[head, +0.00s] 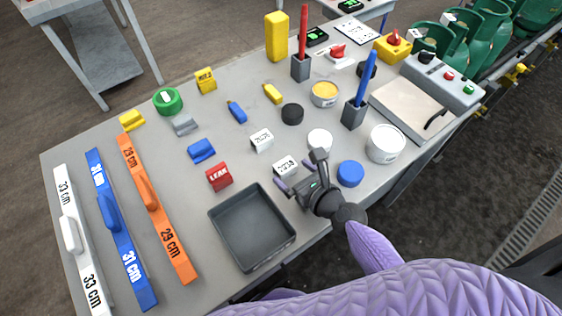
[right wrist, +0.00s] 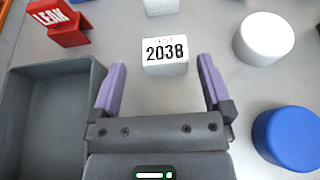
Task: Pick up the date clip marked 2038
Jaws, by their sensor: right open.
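The white date clip marked 2038 (right wrist: 165,56) stands on the table in the right wrist view, its black number facing me. In the head view it is the white block (head: 285,167) just beyond my right gripper. My right gripper (head: 287,188) is open and empty. In the right wrist view its two purple fingers (right wrist: 161,85) point toward the clip, one to each side, with the clip slightly ahead of the tips and not touched. A second white clip (head: 262,139) stands behind it; its marking is too small to read. My left gripper does not show.
A grey tray (head: 250,265) lies left of my right gripper, with a red LEAK block (head: 219,177) behind it. A blue cylinder (head: 350,174) and a white cylinder (head: 320,139) stand to the right. Coloured length bars lie at the far left. Bare table surrounds the clip.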

